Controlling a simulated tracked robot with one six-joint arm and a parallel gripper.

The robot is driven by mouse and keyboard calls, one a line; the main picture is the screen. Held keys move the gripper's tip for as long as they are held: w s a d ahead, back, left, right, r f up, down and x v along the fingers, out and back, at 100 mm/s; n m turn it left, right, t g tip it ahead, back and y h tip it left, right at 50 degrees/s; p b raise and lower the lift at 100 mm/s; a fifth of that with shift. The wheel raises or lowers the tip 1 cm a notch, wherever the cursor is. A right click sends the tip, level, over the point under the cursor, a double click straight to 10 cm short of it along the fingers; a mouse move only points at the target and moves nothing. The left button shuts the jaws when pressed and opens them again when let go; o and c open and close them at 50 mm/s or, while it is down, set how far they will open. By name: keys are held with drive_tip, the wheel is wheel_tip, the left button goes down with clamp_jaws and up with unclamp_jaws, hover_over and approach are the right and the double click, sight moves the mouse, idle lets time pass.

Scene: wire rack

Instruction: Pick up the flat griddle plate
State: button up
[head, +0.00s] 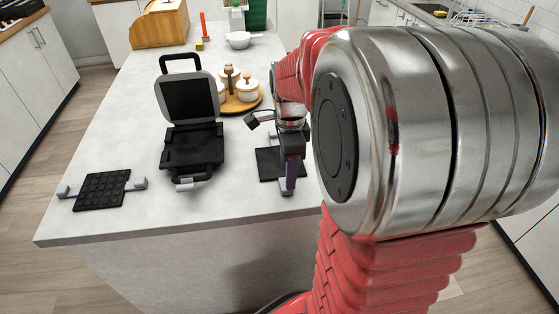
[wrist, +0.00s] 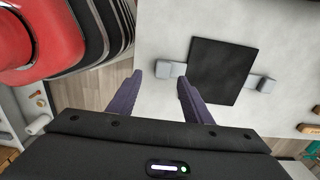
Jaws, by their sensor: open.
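The flat griddle plate (head: 268,164) is a smooth dark square with a light grey tab at its near edge, lying on the white counter right of the waffle maker. In the wrist view the flat plate (wrist: 221,70) shows whole, with a grey tab on each of two opposite sides. My gripper (head: 288,188) is over the plate's near right part and hides some of it. In the wrist view my gripper (wrist: 159,76) is open and empty, its two dark purple fingers apart.
An open black waffle maker (head: 192,147) stands left of the plate. A waffle-patterned plate (head: 102,190) with grey tabs lies at the far left. A wooden tray of white pots (head: 242,103) is behind. The counter's front edge (head: 180,228) is close.

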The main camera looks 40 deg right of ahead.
drive_tip(key=shift+f, duration=0.1)
drive_tip(key=shift+w+d+f, duration=0.1)
drive_tip(key=shift+w+f, duration=0.05)
drive_tip(key=shift+f, duration=1.1)
drive_tip(key=shift+w+f, duration=0.1)
drive_tip(key=shift+f, duration=1.15)
drive_tip(key=shift+c, duration=0.4)
clamp_jaws()
